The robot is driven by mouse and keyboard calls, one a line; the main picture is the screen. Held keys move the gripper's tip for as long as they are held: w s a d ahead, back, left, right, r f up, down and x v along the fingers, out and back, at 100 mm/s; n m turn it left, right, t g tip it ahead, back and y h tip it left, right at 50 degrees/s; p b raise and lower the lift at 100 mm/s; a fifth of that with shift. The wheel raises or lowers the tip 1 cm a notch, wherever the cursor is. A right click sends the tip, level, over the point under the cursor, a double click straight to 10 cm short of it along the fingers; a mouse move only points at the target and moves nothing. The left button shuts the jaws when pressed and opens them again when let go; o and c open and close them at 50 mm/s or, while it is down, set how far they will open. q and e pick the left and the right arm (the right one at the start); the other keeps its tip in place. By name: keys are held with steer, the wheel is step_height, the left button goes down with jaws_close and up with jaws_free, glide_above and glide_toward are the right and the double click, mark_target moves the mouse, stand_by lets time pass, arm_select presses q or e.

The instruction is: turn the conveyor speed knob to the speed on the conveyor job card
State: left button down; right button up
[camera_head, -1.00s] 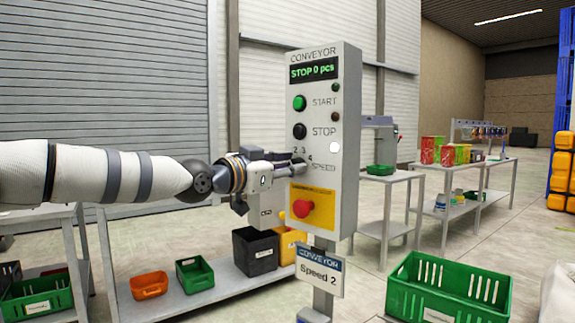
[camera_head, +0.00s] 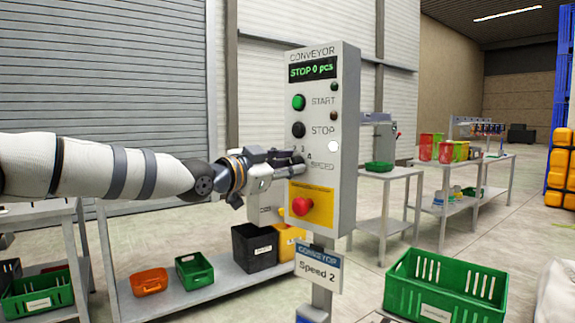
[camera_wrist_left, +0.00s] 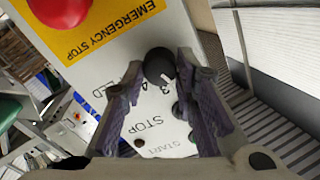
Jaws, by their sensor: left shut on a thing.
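The grey conveyor control box (camera_head: 344,215) stands on a post. Its display (camera_head: 314,71) reads "STOP 0 pcs". The job card (camera_head: 318,272) below reads "CONVEYOR Speed 2". My left gripper (camera_head: 290,168) reaches the panel from the left at the SPEED label. In the left wrist view the black round speed knob (camera_wrist_left: 158,63) sits between the fingers of my left gripper (camera_wrist_left: 160,78), which is shut on it. In the head view the gripper hides the knob and part of the scale; 3 and 4 show. I cannot read the knob's pointer. My right gripper is not in view.
The red emergency stop (camera_head: 302,205) on its yellow plate is just below the gripper. The green START button (camera_head: 298,102) and black STOP button (camera_head: 298,130) are above. A green crate (camera_head: 440,295) is at lower right, and a low bench (camera_head: 215,296) with bins at left.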

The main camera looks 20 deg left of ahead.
arm_select(q)
steer(key=c, duration=1.3)
jaws_free()
steer(key=shift+f, duration=0.1)
steer(key=shift+s, duration=0.1)
steer(key=v, duration=1.2)
